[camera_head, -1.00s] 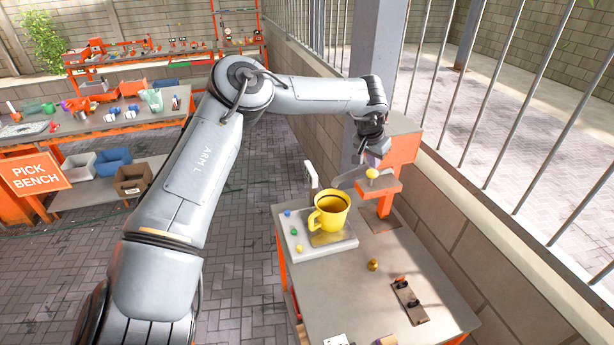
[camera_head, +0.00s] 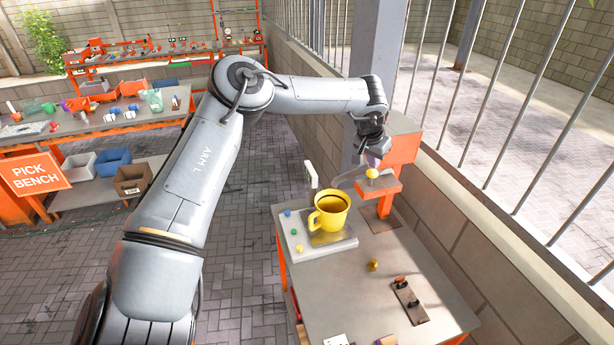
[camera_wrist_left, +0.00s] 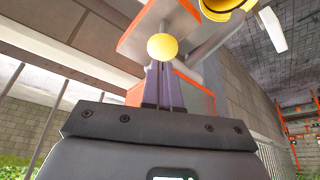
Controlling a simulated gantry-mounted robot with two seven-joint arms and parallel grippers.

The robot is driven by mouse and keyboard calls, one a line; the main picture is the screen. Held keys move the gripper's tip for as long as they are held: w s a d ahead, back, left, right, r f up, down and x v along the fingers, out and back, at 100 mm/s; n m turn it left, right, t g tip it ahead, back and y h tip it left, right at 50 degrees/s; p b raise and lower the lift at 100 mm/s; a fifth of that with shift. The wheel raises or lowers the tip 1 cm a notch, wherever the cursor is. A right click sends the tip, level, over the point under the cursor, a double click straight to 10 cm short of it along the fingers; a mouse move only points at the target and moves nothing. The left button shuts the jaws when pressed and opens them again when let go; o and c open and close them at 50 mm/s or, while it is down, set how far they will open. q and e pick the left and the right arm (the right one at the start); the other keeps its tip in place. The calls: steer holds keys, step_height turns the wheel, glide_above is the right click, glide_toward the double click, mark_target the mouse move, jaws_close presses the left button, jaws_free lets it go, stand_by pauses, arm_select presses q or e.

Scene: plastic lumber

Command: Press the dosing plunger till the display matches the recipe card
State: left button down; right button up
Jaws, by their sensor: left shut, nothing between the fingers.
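The dosing plunger shows as a yellow knob (camera_head: 372,173) on an orange stand (camera_head: 385,192) at the back of the small table. It also shows in the left wrist view (camera_wrist_left: 162,46). My left gripper (camera_head: 373,163) is shut and empty, its purple fingertips right at the knob; I cannot tell whether they touch it. A yellow mug (camera_head: 330,212) stands upright on a pale base plate (camera_head: 303,235), near a curved grey spout. A white upright panel (camera_head: 311,174) stands behind the mug; no reading shows. I cannot make out the recipe card. My right gripper is out of view.
On the small table (camera_head: 350,285), a brass piece (camera_head: 373,265) and a brown plate with black knobs (camera_head: 409,299) lie in front of the stand. A wall with bars runs close along the right. The pick bench (camera_head: 90,128) is at the far left.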

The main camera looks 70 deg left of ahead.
mark_target(373, 171)
arm_select(q)
steer(key=shift+f, duration=0.2)
steer(key=shift+f+b, duration=1.5)
steer(key=shift+r, duration=0.3)
steer(key=shift+r+p, duration=0.65)
steer(key=shift+r, duration=0.35)
steer(key=shift+r+p, duration=0.7)
steer(key=shift+r, duration=1)
